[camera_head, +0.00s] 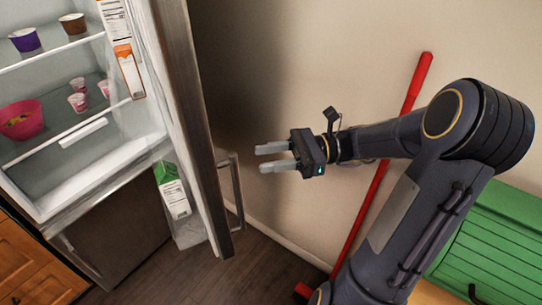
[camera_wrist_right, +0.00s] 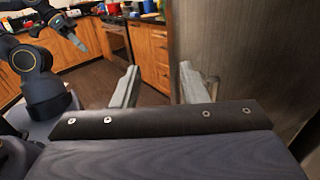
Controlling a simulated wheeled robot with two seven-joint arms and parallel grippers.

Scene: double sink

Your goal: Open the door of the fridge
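The fridge (camera_head: 95,150) stands at the left of the head view with its interior showing. Its door (camera_head: 190,90) is swung open, with cartons in the shelves on its inner side. The door's handle (camera_head: 237,195) is on the outer side, low near the free edge. My right gripper (camera_head: 260,158) is open and empty, to the right of the handle and apparently apart from it. In the right wrist view the fingers (camera_wrist_right: 158,78) are spread, with the door's grey outer face (camera_wrist_right: 240,55) at the right. My left gripper (camera_wrist_right: 80,37) shows small in that view; its opening is unclear.
A red pole (camera_head: 385,160) leans against the beige wall behind my right arm. A green slatted box (camera_head: 500,245) is at the lower right. Inside the fridge are a pink bowl (camera_head: 20,120) and several cups. Wooden cabinets (camera_wrist_right: 150,55) stand across the floor.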

